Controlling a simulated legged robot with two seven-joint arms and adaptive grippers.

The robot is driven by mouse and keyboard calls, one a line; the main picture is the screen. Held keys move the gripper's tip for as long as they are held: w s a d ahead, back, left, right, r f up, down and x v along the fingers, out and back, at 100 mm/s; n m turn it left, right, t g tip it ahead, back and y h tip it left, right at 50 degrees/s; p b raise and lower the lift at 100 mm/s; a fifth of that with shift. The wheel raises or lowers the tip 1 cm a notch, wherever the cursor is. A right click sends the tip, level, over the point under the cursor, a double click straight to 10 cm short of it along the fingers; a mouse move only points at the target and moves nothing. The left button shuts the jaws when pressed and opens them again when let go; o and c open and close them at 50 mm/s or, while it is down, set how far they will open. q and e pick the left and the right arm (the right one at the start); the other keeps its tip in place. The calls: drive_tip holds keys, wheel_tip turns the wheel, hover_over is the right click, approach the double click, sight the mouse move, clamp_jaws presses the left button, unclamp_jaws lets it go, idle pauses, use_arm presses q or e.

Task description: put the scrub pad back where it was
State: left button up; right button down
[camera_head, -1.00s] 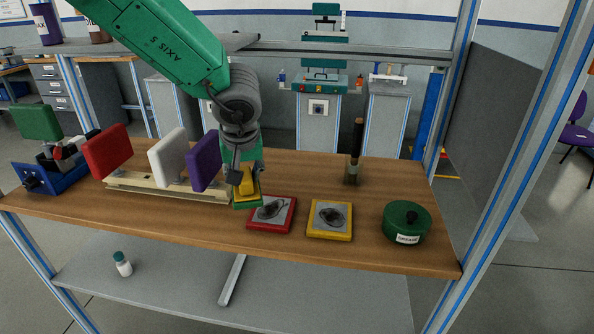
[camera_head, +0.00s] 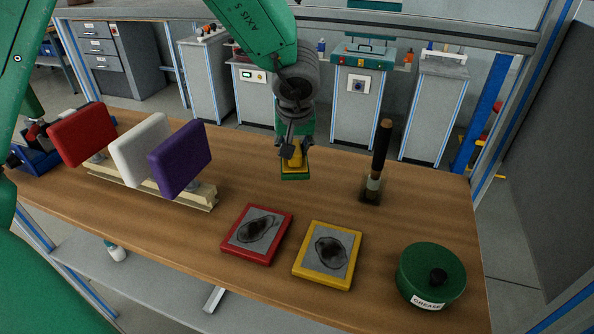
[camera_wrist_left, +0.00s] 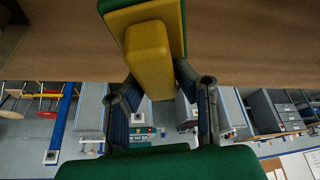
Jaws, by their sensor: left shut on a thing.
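The scrub pad (camera_head: 294,160) is a yellow block on a green base. My left gripper (camera_head: 296,148) is shut on the yellow block, with the green base facing down. The pad is over the back middle of the table, behind the red and yellow framed plates; I cannot tell whether it touches the wood. In the left wrist view the pad (camera_wrist_left: 148,55) sits between the two dark fingers of the gripper (camera_wrist_left: 158,92). My right gripper is not in view.
A red plate (camera_head: 240,244) and a yellow plate (camera_head: 315,277) bear dark smears. A green grease tin (camera_head: 428,262) is at right. A dark-handled upright tool (camera_head: 379,151) stands behind. A rack (camera_head: 130,185) holds red, white and purple panels. Wood around the pad is clear.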

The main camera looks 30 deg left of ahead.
sight(295, 165)
use_arm(q)
drive_tip(key=shift+w+d+f, duration=0.15)
drive_tip(key=shift+f, duration=0.4)
drive_tip(key=shift+w+d+f, duration=0.1)
drive_tip(key=shift+f, duration=0.4)
drive_tip(key=f, duration=0.1)
drive_tip(key=f+b, duration=0.1)
drive_tip(key=f, duration=0.1)
drive_tip(key=shift+s+a, duration=0.15)
drive_tip(key=shift+a, duration=0.05)
drive_tip(key=shift+a+f, duration=0.15)
drive_tip(key=shift+f, duration=0.05)
drive_tip(key=o, duration=1)
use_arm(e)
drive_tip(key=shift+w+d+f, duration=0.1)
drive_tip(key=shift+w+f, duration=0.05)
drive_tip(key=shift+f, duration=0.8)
use_arm(q)
drive_tip(key=shift+r, duration=0.1)
